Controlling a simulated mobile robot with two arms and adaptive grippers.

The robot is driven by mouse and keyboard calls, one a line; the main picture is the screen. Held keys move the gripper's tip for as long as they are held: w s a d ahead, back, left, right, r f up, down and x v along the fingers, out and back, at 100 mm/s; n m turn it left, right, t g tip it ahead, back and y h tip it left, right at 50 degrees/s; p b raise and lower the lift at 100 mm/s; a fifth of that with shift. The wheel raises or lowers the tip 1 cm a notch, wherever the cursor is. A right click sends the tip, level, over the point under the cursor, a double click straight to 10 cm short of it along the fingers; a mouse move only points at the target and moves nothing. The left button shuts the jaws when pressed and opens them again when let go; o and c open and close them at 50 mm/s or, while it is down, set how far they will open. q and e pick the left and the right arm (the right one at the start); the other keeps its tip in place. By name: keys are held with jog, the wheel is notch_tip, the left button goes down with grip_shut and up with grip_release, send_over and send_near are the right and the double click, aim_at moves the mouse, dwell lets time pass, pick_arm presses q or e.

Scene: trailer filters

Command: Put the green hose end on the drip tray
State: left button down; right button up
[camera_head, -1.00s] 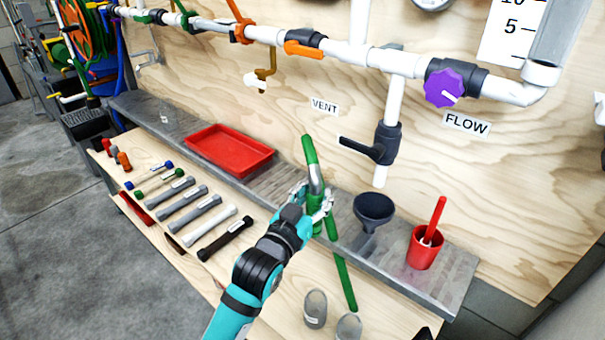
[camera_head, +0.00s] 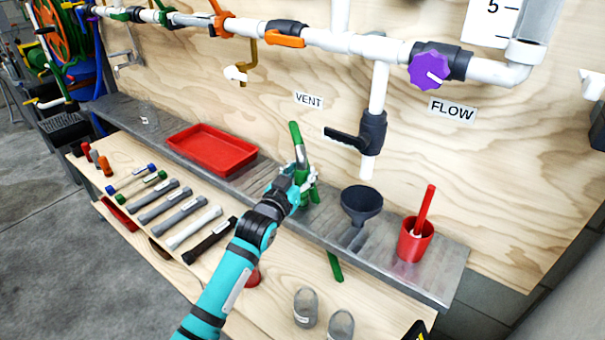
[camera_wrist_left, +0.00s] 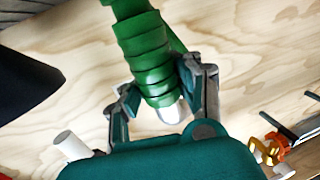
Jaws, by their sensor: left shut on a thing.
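My left gripper (camera_head: 295,190) is shut on the green hose end (camera_head: 302,182), in front of the plywood panel at the shelf. In the left wrist view the ribbed green hose end (camera_wrist_left: 150,50) lies between the two fingers (camera_wrist_left: 160,100), with a pale tip below. A green and silver piece (camera_head: 298,148) rises above the gripper. A length of green hose (camera_head: 335,267) shows below the shelf edge. The red drip tray (camera_head: 180,139) lies on the grey shelf, left of the gripper and apart from it. My right gripper is not seen.
A dark funnel (camera_head: 361,200) and a red cup (camera_head: 414,240) stand right of the gripper on the grey shelf (camera_head: 445,268). Several tools lie in a row on the bench at left. A black-handled valve (camera_head: 368,137) and pipes (camera_head: 385,48) hang above.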

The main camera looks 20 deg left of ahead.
pick_arm(q)
jog(key=shift+r, duration=0.1)
jog(key=c, duration=0.9)
grip_release()
